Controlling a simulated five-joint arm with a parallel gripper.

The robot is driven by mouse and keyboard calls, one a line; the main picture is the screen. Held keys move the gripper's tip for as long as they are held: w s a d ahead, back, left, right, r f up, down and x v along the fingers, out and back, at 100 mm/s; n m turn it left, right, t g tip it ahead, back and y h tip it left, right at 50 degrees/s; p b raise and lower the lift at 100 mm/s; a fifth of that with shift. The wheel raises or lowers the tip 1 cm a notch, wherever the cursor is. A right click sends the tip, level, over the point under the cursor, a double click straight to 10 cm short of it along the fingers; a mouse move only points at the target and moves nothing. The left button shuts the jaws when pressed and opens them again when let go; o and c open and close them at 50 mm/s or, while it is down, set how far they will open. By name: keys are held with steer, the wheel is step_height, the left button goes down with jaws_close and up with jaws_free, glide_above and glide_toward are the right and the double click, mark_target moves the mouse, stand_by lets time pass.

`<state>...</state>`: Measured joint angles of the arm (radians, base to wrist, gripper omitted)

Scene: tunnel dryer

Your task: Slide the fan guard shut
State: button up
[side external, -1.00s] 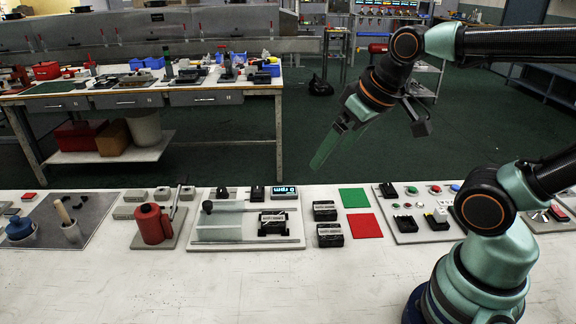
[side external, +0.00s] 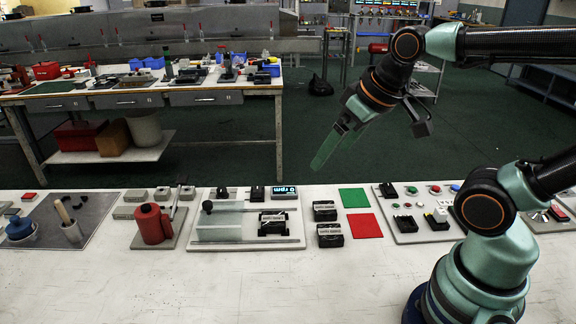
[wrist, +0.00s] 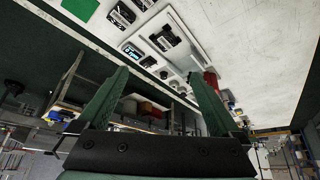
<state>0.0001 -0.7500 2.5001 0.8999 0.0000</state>
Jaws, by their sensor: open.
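The fan guard (side external: 221,221) is a clear, pale cover with a black knob (side external: 207,206) at its upper left. It sits at the left of a light base plate (side external: 205,246), between two rails. A black fan unit (side external: 272,223) sits uncovered to its right; the wrist view also shows the fan unit (wrist: 165,38). My gripper (side external: 319,166) is up in the air, above and to the right of the plate, well apart from the guard. In the wrist view my gripper's (wrist: 158,73) green fingers are spread with nothing between them.
A lit display reading rpm (side external: 284,192) is at the plate's back right. Black blocks (side external: 330,235) and green (side external: 354,198) and red (side external: 366,226) squares lie right of the plate. A red cylinder (side external: 152,224) stands at its left. The bench front is clear.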

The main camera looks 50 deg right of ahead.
steer(key=shift+c, duration=0.3)
steer(key=shift+w, duration=0.1)
steer(key=c, duration=0.5)
steer(key=shift+w+a+r, duration=0.1)
steer(key=shift+w+r, duration=0.1)
steer(key=shift+w, duration=0.1)
steer(key=c, duration=0.5)
steer(key=shift+w+a+r, duration=0.2)
steer(key=shift+w+r, duration=0.1)
steer(key=shift+w, duration=0.35)
steer(key=c, duration=0.5)
steer(key=shift+n, duration=0.4)
steer(key=w, duration=0.1)
steer(key=w+a+r, duration=0.1)
steer(key=w, duration=0.2)
steer(key=shift+w+a+r, duration=0.15)
steer(key=shift+w+r, duration=0.05)
steer(key=shift+w, duration=0.05)
jaws_close()
steer(key=n+g, duration=0.2)
steer(key=n, duration=0.1)
glide_above(203, 211)
steer(key=shift+y, duration=0.4)
steer(key=shift+f, duration=9.85)
